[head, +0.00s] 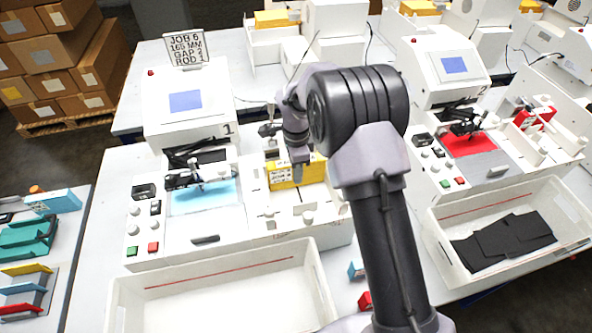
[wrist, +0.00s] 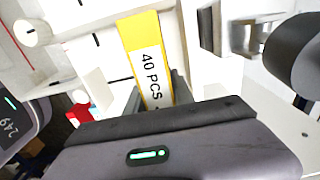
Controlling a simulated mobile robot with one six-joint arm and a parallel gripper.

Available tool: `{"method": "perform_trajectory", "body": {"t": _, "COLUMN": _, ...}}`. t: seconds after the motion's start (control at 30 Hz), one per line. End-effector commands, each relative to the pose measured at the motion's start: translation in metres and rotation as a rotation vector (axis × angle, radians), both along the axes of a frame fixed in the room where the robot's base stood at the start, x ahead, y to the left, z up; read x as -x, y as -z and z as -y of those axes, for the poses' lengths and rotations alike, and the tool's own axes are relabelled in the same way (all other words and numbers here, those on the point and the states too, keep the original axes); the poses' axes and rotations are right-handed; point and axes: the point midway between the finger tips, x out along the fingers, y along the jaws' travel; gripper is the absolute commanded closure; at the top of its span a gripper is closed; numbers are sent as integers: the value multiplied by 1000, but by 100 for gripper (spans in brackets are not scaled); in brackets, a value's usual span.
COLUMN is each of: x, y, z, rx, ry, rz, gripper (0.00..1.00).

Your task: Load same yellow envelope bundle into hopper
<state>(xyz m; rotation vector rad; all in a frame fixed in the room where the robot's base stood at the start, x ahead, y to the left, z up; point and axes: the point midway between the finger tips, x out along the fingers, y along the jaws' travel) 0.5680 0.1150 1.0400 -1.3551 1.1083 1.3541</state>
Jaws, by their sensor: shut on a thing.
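The yellow envelope bundle (head: 312,172) is at the right side of plotter 1, at the white hopper (head: 290,203). A white label is on its face. In the wrist view the bundle (wrist: 131,38) shows a white strip reading "40 PCS" and runs away from between the fingers. My gripper (head: 298,168) is shut on the bundle; its fingers (wrist: 158,96) flank it in the wrist view. White walls stand near the bundle. I cannot tell whether it rests on the hopper floor.
Plotter 1 (head: 187,105) has a blue sheet (head: 203,197) on its bed. Plotter 2 (head: 452,68) stands at the right with a red sheet (head: 468,143). An empty white bin (head: 225,290) lies in front; another bin (head: 480,207) holds dark envelopes. A job sign (head: 185,50) reads "JOB 6".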

Motion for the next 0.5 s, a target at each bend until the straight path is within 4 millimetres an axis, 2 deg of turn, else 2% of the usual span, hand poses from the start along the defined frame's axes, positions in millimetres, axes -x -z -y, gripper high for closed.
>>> {"method": "perform_trajectory", "body": {"t": 0.03, "x": 0, "y": 3, "z": 0, "rx": 0, "ry": 0, "rz": 0, "gripper": 100}}
{"method": "perform_trajectory", "body": {"t": 0.07, "x": 0, "y": 3, "z": 0, "rx": 0, "ry": 0, "rz": 0, "gripper": 67}}
{"method": "perform_trajectory", "body": {"t": 0.17, "x": 0, "y": 2, "z": 0, "rx": 0, "ry": 0, "rz": 0, "gripper": 49}}
{"method": "perform_trajectory", "body": {"t": 0.43, "x": 0, "y": 1, "z": 0, "rx": 0, "ry": 0, "rz": 0, "gripper": 49}}
{"method": "perform_trajectory", "body": {"t": 0.5, "x": 0, "y": -5, "z": 0, "rx": 0, "ry": 0, "rz": 0, "gripper": 49}}
